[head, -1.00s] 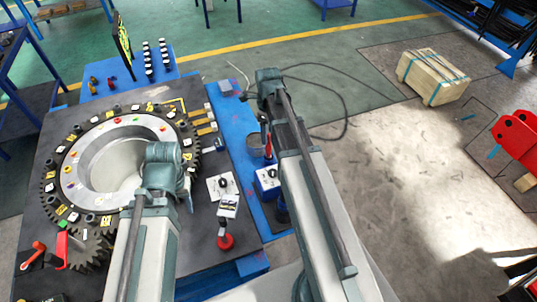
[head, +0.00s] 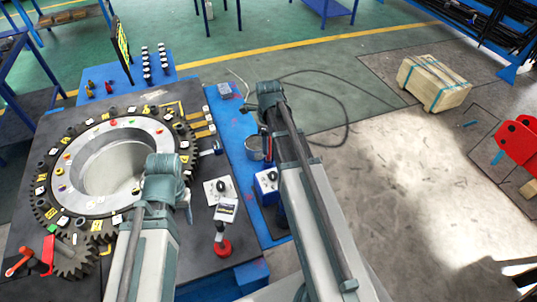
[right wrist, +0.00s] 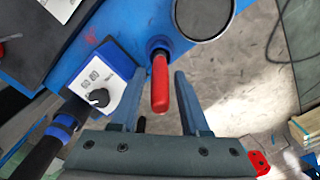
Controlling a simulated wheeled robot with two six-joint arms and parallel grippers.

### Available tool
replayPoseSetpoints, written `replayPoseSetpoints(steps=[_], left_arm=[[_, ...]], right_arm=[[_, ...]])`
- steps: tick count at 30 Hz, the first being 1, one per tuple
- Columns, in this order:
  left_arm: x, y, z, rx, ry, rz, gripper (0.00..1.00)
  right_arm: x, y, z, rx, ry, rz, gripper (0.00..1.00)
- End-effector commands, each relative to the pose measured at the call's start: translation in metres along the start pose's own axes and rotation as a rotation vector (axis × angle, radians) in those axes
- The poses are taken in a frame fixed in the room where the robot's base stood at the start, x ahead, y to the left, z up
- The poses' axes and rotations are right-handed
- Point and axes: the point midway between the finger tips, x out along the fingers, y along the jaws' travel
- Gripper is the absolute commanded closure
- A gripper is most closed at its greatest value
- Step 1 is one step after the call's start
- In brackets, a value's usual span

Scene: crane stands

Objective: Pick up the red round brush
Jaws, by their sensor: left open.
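The red round brush shows as a red handle (right wrist: 159,84) with a dark blue collar in the right wrist view, over the edge of the blue table. Its far end is hidden. My right gripper (right wrist: 157,76) is open, with one finger on each side of the red handle and a gap on both sides.
A round grey cup (right wrist: 203,14) stands close to the brush, and a blue box with a black knob (right wrist: 98,96) is left of it. A red-based lever (head: 221,247) stands on the dark board. A wooden crate (head: 435,82) lies on the floor at right, with open floor between.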

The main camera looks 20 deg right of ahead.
Motion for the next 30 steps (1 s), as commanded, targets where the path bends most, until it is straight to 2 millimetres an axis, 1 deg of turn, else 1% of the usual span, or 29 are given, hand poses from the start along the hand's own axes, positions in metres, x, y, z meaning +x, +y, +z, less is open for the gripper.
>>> replayPoseSetpoints(steps=[1,5,6,7,18,22,26,30], left_arm=[[0.0,0.0,0.0,0.0,0.0,0.0,0.5],[0.0,0.0,0.0,0.0,0.0,0.0,0.5],[0.0,0.0,0.0,0.0,0.0,0.0,0.5],[0.0,0.0,0.0,0.0,0.0,0.0,0.5],[0.0,0.0,0.0,0.0,0.0,0.0,0.5],[-0.003,0.0,0.0,0.0,0.0,0.0,0.5],[-0.012,-0.001,0.001,0.0,0.0,0.0,0.5],[-0.027,-0.003,0.002,0.001,0.0,0.0,0.5]], right_arm=[[0.0,0.0,0.0,0.0,0.0,0.0,0.65],[0.0,0.0,0.0,0.0,0.0,0.0,0.89],[0.0,0.0,0.0,0.0,0.0,0.0,0.96],[0.0,0.0,0.0,0.0,0.0,0.0,1.0],[0.0,0.0,0.0,0.0,0.0,0.0,1.0],[-0.003,0.0,0.0,0.0,0.0,0.0,1.0],[-0.012,0.0,0.0,0.0,0.0,0.0,1.0],[-0.028,0.0,0.0,0.0,0.0,0.0,1.0]])
